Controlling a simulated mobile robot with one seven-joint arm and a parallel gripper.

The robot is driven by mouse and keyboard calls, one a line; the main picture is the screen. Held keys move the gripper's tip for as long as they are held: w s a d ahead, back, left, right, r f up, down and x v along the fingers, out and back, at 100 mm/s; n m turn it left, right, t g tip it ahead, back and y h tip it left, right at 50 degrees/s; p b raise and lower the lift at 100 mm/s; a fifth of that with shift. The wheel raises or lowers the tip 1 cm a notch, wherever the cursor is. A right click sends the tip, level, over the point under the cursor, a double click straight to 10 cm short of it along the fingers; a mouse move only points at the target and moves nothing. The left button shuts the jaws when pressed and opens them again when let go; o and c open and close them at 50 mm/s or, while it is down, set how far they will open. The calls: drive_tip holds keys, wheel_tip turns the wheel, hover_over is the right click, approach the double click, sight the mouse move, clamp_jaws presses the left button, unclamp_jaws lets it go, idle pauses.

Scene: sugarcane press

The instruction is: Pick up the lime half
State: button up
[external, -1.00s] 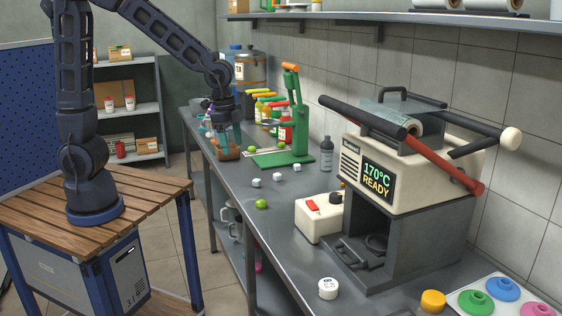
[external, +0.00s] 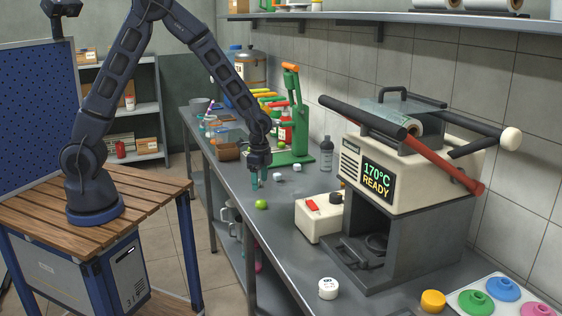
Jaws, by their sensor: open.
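A small bright green lime piece (external: 261,204) lies on the grey counter near its front edge, left of the white box with the red switch. It looks like the lime half, but its cut face is too small to make out. My gripper (external: 258,182) points down with its teal fingers open, just behind and above this piece, and does not touch it. Another small green item (external: 281,144) shows by the green press.
White cubes (external: 277,177) lie just right of my gripper. The white box (external: 318,217) and the sealing machine (external: 410,190) stand to the right. A green press (external: 293,115) and a brown container (external: 228,151) are behind. The counter front of the lime piece is clear.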

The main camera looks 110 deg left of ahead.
sight(261, 200)
drive_tip(key=shift+w+f, duration=0.1)
drive_tip(key=shift+f, duration=4.05)
drive_tip(key=c, duration=1.1)
